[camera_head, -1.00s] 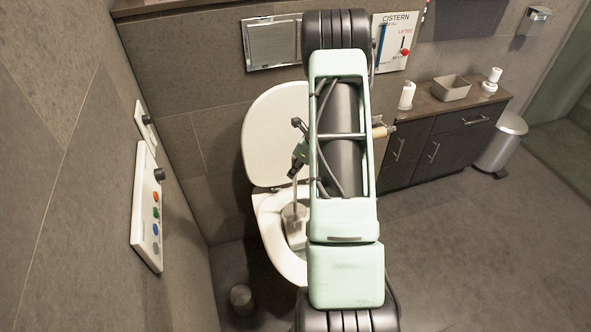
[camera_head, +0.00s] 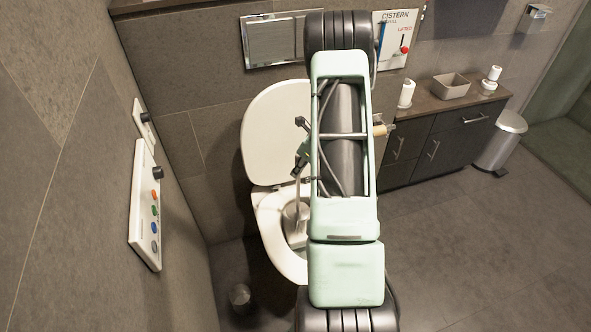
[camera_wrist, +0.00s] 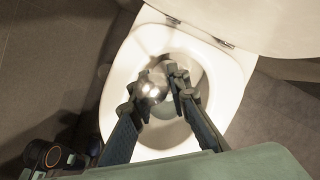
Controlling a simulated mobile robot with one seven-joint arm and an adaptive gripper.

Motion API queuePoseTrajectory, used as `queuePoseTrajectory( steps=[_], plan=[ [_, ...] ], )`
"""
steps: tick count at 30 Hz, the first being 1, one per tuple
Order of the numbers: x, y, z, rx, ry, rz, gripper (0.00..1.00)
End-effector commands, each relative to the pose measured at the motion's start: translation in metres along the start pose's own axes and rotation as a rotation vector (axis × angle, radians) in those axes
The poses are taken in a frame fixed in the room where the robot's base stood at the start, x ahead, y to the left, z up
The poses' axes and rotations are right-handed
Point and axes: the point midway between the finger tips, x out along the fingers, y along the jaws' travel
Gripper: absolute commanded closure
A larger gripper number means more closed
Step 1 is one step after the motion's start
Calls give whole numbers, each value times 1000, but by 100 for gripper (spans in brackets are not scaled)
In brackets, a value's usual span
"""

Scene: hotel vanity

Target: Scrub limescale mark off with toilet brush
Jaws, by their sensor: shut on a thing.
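The toilet (camera_head: 268,225) stands against the back wall with its lid (camera_head: 272,135) raised and the bowl open. My arm covers the right part of the bowl in the head view. My gripper (camera_wrist: 176,92) is over the bowl in the wrist view, its fingers shut on the toilet brush. The brush (camera_wrist: 151,88) has a shiny metal top in the wrist view. In the head view its thin handle and head (camera_head: 296,217) reach down into the bowl. I cannot see a limescale mark; the arm, brush and rim hide part of the bowl's inside.
A small round metal holder (camera_head: 240,297) stands on the floor left of the toilet. A white panel with coloured buttons (camera_head: 148,205) is on the left wall. A cabinet (camera_head: 435,140) with a bin (camera_head: 503,142) stands at the right. The floor at the right is free.

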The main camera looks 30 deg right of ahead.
Motion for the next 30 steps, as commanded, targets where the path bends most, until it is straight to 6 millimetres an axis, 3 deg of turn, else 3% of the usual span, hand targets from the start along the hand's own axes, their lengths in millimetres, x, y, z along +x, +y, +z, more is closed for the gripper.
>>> queuePoseTrajectory(
  steps=[30],
  plan=[
    [-7, -31, -23, 0, 0, -2, 100]
  ],
)
